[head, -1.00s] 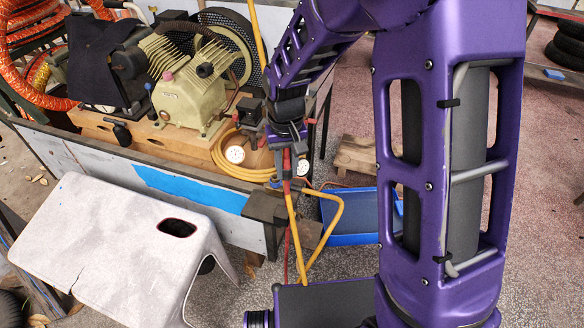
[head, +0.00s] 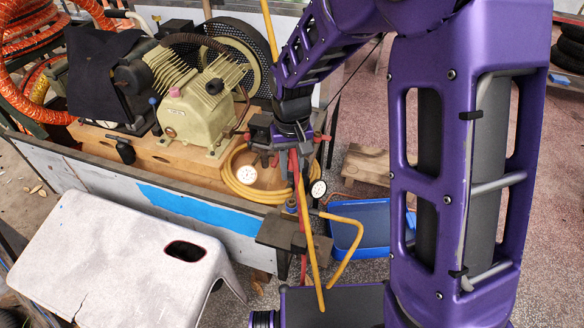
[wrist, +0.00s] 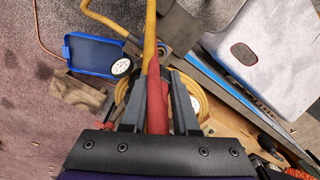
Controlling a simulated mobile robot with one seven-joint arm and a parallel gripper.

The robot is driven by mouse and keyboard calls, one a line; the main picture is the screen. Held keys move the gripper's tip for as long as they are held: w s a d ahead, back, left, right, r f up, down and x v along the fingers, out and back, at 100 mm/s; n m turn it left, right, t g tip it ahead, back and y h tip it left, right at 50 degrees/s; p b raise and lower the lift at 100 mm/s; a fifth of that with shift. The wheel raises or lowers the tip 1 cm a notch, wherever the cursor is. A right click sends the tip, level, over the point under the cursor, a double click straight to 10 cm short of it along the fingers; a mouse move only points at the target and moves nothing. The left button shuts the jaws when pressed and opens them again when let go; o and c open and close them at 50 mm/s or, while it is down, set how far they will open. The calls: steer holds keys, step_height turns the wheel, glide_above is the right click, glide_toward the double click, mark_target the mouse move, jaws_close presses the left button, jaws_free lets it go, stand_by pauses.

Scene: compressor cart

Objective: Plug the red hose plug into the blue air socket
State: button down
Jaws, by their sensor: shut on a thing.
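My gripper (head: 293,165) is shut on the red hose plug (wrist: 157,100), whose red body shows between the two dark fingers in the wrist view. A yellow hose (head: 313,265) runs from the held plug and hangs down past the cart's edge in the head view. A small blue fitting (head: 291,205), which looks like the blue air socket, sits at a dark bracket on the cart's near right corner. In the head view the gripper appears just above it, with the plug apart from it as far as I can tell. I cannot make out the socket's mouth.
The cart holds a cream compressor (head: 200,110), a coiled yellow hose (head: 245,190) and a white round gauge (head: 318,188). The dark bracket (head: 280,232) juts out at the corner. A blue tray (head: 375,217) and a white stool (head: 115,235) stand nearby.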

mark_target(291, 183)
steer(key=shift+f+b, duration=2.15)
steer(key=shift+f, duration=0.75)
steer(key=shift+f+b, duration=0.85)
steer(key=shift+f, duration=0.4)
steer(key=shift+r, duration=0.1)
steer(key=shift+w+r+p, duration=0.2)
steer(key=shift+r+p, duration=0.6)
steer(key=shift+r, duration=0.25)
steer(key=shift+a, duration=0.1)
stand_by(0.4)
